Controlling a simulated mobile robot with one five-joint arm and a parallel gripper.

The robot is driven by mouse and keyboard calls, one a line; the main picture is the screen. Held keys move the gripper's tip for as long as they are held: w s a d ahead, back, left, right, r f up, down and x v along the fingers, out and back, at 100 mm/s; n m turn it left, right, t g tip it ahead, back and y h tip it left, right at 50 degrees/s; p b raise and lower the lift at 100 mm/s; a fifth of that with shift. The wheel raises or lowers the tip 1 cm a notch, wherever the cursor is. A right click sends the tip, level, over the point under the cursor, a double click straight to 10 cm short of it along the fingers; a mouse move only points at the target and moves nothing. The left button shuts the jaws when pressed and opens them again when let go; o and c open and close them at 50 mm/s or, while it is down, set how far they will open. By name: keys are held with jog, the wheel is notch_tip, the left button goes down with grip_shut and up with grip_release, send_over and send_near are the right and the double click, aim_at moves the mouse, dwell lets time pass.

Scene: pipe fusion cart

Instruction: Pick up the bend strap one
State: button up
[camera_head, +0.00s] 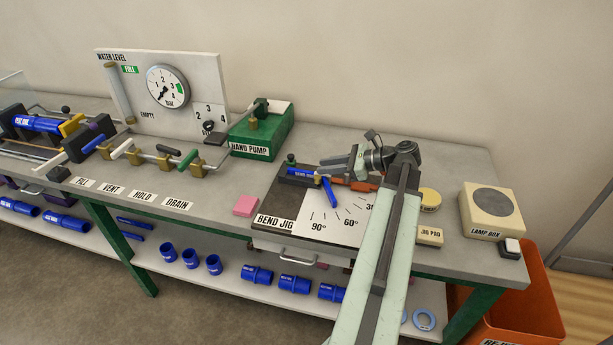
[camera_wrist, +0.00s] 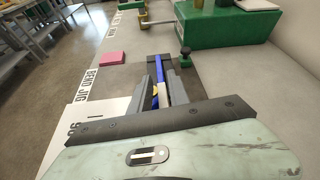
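A blue piece (camera_head: 303,173) with a white label lies on the bend jig (camera_head: 268,200), and a second blue arm (camera_head: 330,191) slants down from it. I take the labelled piece for bend strap one, but its label is too small to read. My gripper (camera_head: 327,167) is low over the jig, at the right end of the labelled piece. In the wrist view a long blue bar (camera_wrist: 158,66) lies between and beyond the fingers of my gripper (camera_wrist: 160,70). The fingers stand apart with a gap wider than the bar. Whether they touch it is unclear.
The green hand pump (camera_head: 262,135) stands behind the jig. A pink block (camera_head: 245,206) lies left of it. The lamp box (camera_head: 491,209) stands at the right, with an orange bin (camera_head: 520,310) below. The shelf holds blue fittings (camera_head: 294,284). Some bench is clear behind the jig.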

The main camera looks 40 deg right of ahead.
aim_at(300, 170)
jog(key=shift+b+x, duration=1.6)
jog(key=shift+x, duration=2.35)
jog(key=shift+s, duration=0.15)
grip_shut()
